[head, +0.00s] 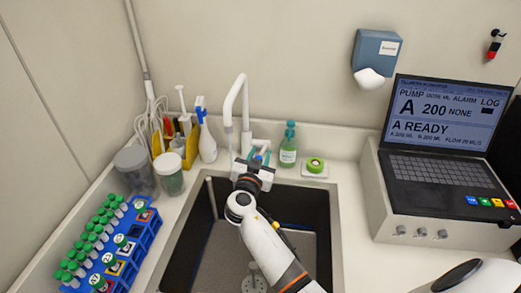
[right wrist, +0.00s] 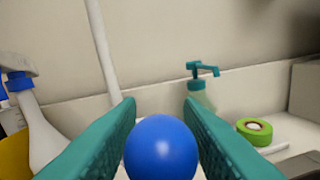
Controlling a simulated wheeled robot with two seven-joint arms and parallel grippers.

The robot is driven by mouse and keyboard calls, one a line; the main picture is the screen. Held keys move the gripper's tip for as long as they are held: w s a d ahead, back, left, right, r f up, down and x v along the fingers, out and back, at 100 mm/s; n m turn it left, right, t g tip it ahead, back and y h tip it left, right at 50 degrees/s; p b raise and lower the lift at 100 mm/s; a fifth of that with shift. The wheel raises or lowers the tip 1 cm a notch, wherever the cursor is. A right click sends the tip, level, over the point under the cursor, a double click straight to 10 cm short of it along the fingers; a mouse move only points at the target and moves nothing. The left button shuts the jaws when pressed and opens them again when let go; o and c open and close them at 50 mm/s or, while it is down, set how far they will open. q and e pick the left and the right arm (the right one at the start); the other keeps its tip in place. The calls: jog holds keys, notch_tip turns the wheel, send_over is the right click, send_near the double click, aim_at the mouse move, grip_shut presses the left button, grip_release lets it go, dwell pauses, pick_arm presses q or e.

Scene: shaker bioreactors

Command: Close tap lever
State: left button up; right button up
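The white gooseneck tap (head: 236,100) rises behind the sink's back rim. Its spout pipe also shows in the right wrist view (right wrist: 103,50). My right gripper (head: 259,155) is at the tap's base, reaching over the sink. In the right wrist view a round blue knob (right wrist: 160,148), seemingly the end of the tap lever, sits between the two teal fingers. Both fingers meet its sides, so the gripper looks shut on it. The lever's stem is hidden behind the knob and the gripper. My left gripper is not in view.
A green soap bottle (head: 288,145) and a green round item (head: 315,165) stand right of the tap. A spray bottle (head: 207,140) and a yellow holder (head: 178,150) stand left. A blue tube rack (head: 140,243) and a laptop (head: 440,150) flank the sink (head: 337,235).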

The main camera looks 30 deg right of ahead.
jog(key=shift+w+d, duration=0.2)
jog(key=shift+w, duration=0.05)
jog(key=shift+s, duration=0.1)
grip_shut()
jog(key=p, duration=0.1)
jog(key=r, duration=0.1)
jog(key=r+p, duration=0.1)
jog(key=shift+w+d+g+y+p, duration=0.2)
jog(key=shift+w+g+y+p, duration=0.1)
jog(key=shift+g, duration=0.1)
jog(key=shift+w+d+p, duration=0.1)
jog(key=shift+w+p, duration=0.1)
jog(key=shift+p, duration=0.15)
